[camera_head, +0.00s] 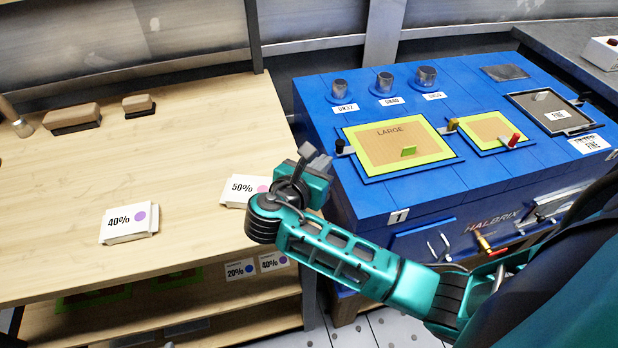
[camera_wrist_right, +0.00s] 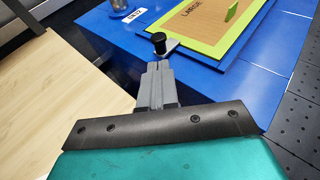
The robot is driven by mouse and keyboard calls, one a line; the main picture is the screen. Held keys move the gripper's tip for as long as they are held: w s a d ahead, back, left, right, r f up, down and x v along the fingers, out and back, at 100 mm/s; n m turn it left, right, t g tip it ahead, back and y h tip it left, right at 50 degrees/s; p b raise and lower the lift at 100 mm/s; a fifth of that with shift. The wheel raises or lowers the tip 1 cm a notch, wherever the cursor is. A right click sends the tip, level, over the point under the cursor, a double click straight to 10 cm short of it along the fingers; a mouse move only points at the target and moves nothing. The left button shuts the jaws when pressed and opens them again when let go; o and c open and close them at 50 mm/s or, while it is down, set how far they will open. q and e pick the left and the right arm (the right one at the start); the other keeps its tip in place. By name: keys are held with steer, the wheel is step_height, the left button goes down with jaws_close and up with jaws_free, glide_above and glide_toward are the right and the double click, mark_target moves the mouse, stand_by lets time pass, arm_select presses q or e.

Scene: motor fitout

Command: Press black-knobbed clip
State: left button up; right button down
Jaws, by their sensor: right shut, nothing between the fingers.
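The black-knobbed clip (camera_head: 341,147) sits at the left edge of the lime-framed LARGE panel (camera_head: 375,170) on the blue machine. In the right wrist view the clip's black knob (camera_wrist_right: 159,42) stands upright, with a grey lever reaching toward the frame. My right gripper (camera_head: 313,157) is shut and empty, just left of the clip in the head view. In the right wrist view its closed fingertips (camera_wrist_right: 158,68) point at the knob, close below it in the picture; I cannot tell whether they touch. My left gripper is not in view.
A yellow-knobbed clip (camera_head: 452,125) and a red-knobbed clip (camera_head: 514,140) flank the smaller lime-framed panel (camera_head: 490,130). Metal knobs (camera_head: 385,82) stand along the machine's back. White card stacks (camera_head: 130,222) lie on the wooden table (camera_head: 60,250) at left.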

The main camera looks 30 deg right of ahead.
mark_target(345, 165)
steer(key=x, duration=0.2)
steer(key=r+x, duration=0.1)
steer(key=x, duration=0.1)
steer(key=shift+w+d, duration=0.15)
steer(key=shift+d, duration=0.05)
steer(key=shift+d+r+p, duration=0.15)
steer(key=shift+d+p, duration=0.35)
steer(key=shift+s+d+p, duration=0.15)
steer(key=shift+d+p, duration=0.3)
steer(key=shift+p, duration=0.05)
steer(key=shift+s+d+p, duration=0.2)
steer(key=shift+d+p, duration=0.25)
steer(key=shift+s+d, duration=0.1)
steer(key=shift+d, duration=0.15)
